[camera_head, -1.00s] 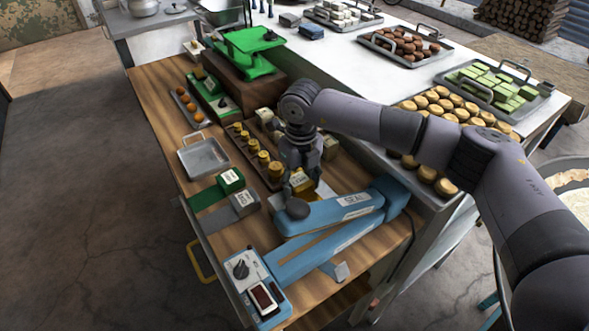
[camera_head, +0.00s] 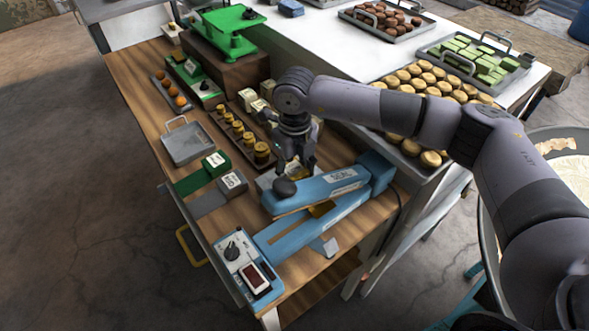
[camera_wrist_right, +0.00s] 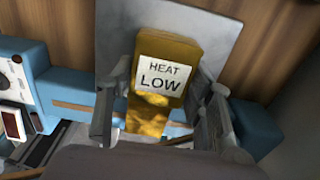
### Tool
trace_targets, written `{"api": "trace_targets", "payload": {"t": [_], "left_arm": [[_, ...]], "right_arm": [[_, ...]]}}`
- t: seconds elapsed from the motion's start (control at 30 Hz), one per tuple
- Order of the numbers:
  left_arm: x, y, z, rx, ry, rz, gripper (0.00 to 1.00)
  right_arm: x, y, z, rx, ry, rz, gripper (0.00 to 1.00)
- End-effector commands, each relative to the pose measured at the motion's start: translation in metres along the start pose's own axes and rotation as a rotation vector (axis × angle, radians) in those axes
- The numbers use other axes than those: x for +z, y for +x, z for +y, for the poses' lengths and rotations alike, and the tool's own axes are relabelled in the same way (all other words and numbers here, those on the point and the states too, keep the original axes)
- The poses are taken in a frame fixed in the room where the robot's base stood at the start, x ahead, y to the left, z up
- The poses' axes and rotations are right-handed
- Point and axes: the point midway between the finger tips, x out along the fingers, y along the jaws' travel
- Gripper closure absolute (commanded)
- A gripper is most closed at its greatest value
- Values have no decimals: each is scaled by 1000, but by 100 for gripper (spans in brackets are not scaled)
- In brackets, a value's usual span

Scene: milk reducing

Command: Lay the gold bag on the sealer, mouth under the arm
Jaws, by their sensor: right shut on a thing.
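The blue sealer (camera_head: 290,235) stands on the wooden table, its arm (camera_head: 335,182) raised at an angle over the base. My right gripper (camera_head: 296,163) is at the far side of the sealer arm, close to its dark round knob (camera_head: 285,187). In the wrist view my right gripper (camera_wrist_right: 160,100) is shut on the gold bag (camera_wrist_right: 148,115), a finger on each side. The bag has a white label reading "HEAT LOW". In the head view a gold patch (camera_head: 322,208) shows between sealer arm and base; the rest is mostly hidden. My left gripper is out of view.
A green block (camera_head: 215,164) and a grey block (camera_head: 232,184) with labels stand left of the sealer. A white counter with loaded trays is behind my right arm.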

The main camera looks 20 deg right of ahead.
Motion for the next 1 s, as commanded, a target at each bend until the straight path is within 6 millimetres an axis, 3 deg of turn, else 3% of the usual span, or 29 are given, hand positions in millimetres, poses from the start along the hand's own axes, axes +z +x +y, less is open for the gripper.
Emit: {"api": "trace_targets", "payload": {"t": [0.87, 0.9, 1.0], "left_arm": [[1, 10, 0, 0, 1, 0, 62], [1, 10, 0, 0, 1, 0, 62], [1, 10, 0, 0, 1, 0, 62]], "right_arm": [[0, 9, 0, 0, 0, 0, 81], [0, 9, 0, 0, 0, 0, 51], [0, 9, 0, 0, 0, 0, 44]]}}
